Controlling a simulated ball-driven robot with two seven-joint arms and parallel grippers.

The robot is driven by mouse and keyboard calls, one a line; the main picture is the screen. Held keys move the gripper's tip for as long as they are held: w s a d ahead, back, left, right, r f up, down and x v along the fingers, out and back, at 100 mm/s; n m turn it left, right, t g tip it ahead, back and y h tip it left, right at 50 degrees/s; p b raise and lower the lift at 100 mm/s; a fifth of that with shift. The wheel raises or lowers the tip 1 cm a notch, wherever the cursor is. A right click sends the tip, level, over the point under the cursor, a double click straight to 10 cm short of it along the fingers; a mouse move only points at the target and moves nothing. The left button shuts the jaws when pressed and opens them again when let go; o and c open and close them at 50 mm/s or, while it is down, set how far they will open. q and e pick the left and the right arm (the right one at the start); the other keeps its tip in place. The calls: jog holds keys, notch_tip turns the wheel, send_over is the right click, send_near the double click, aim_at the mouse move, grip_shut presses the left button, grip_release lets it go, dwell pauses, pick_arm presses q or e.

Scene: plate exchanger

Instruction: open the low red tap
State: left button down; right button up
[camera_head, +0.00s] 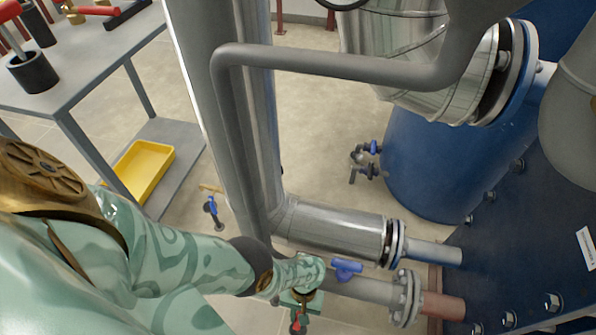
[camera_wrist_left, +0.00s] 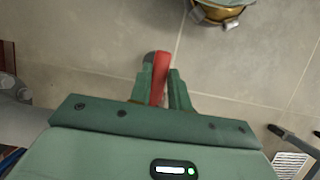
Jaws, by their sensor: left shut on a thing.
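The low red tap shows as a small red lever (camera_head: 295,325) at the bottom of the head view, below the grey pipe. In the left wrist view its red lever (camera_wrist_left: 160,75) stands between my two green fingers, with a dark rounded part beside its tip. My left gripper (camera_head: 301,311) reaches down beside the pipe and is shut on the red lever. It also shows in the left wrist view (camera_wrist_left: 161,90). The tap's body is mostly hidden by my gripper and the frame edge. My right gripper is not in view.
A blue-handled tap (camera_head: 347,267) sits on the pipe (camera_head: 365,288) just right of my gripper. A flanged insulated pipe (camera_head: 330,228) runs above it. The dark blue exchanger (camera_head: 500,240) stands at right. A yellow tray (camera_head: 143,168) lies on the bench's lower shelf at left.

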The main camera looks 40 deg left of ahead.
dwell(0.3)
pick_arm(q)
jog(key=c, duration=1.3)
grip_release()
jog(key=shift+w, duration=0.1)
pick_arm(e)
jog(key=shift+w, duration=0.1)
pick_arm(q)
jog(key=shift+w+r+p, duration=0.15)
jog(key=shift+r+p, duration=0.15)
jog(key=shift+r, duration=0.1)
jog(key=p+v, duration=0.8)
jog(key=v, duration=0.7)
jog(key=shift+a, duration=0.15)
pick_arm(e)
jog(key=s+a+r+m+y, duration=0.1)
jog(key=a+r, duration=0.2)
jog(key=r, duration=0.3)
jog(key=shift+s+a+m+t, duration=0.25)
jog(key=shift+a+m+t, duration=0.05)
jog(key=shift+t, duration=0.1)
